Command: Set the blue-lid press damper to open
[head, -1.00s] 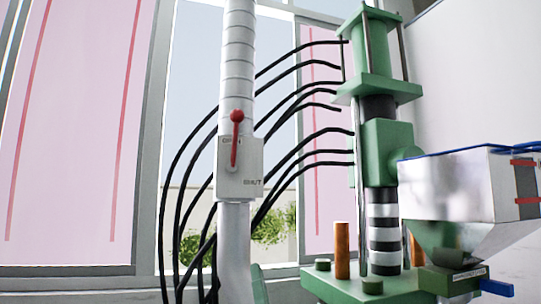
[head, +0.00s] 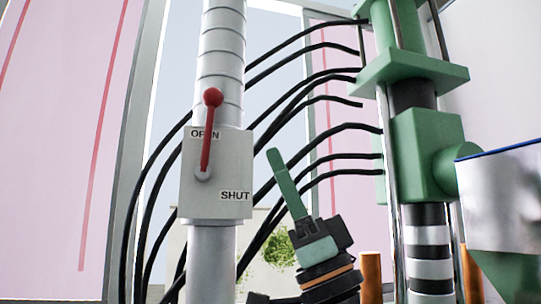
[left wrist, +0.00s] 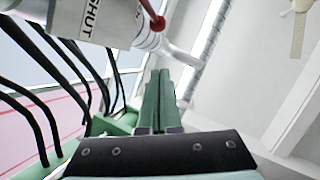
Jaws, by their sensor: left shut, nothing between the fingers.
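The damper is a pale grey box (head: 232,165) on a vertical metal duct, with the words OPEN above and SHUT at lower right. Its red lever (head: 206,145) points up, across the OPEN label, with a round red knob on top. My left gripper (head: 275,155) is right of the box, apart from the lever, its green fingers shut and pointing up, with nothing between them. In the left wrist view the shut fingers (left wrist: 160,75) are below the damper box (left wrist: 122,22) and the red knob (left wrist: 157,22). My right gripper is not in view.
A green press (head: 425,150) stands at the right, with a metal hopper with a blue rim (head: 500,200) beside it. Several black hoses (head: 300,95) curve from the press behind the damper and my left gripper.

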